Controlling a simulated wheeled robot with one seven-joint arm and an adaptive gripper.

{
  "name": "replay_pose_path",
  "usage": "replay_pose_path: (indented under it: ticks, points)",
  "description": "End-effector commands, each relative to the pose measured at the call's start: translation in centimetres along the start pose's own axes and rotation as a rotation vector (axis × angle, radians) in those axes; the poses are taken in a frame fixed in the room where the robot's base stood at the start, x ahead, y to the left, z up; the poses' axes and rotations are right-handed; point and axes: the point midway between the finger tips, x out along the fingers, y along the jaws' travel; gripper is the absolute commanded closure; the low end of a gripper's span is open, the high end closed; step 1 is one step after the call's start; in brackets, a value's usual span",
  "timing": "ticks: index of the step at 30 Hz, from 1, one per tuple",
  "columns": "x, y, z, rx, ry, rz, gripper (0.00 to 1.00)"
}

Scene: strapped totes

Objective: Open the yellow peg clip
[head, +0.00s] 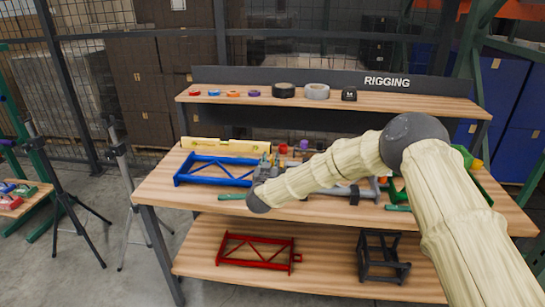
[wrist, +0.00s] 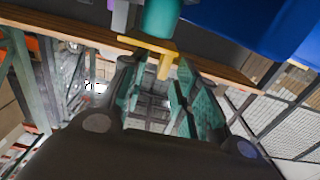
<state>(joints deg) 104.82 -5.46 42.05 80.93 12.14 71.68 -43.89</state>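In the wrist view a yellow piece (wrist: 150,47), which looks like the peg clip, has a flat bar and a short tab. It sits beside a teal cylinder (wrist: 160,18). My gripper (wrist: 158,72) has its teal-padded fingers apart, with the yellow tab between or just beyond the tips. I cannot tell whether either finger touches it. In the head view my grey gripper (head: 270,168) is over the workbench, beside the blue frame (head: 215,170). The clip cannot be made out there, behind my arm and gripper.
The wooden workbench (head: 165,190) has a raised shelf (head: 420,101) with tape rolls (head: 316,91). A yellow level (head: 225,146) lies at the bench's back left. A red frame (head: 258,252) and a dark frame (head: 382,258) are on the lower shelf. Tripods (head: 65,195) stand left.

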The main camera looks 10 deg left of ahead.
Motion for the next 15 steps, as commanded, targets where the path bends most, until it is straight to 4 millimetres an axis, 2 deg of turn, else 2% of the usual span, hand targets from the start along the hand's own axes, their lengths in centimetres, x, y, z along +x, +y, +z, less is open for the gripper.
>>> replay_pose_path:
  ticks: [6, 15]
  points:
    - [2.2, -0.2, -0.1, 0.002, 0.0, -0.001, 0.7]
    - [2.9, -0.1, 0.0, 0.001, 0.0, -0.001, 0.7]
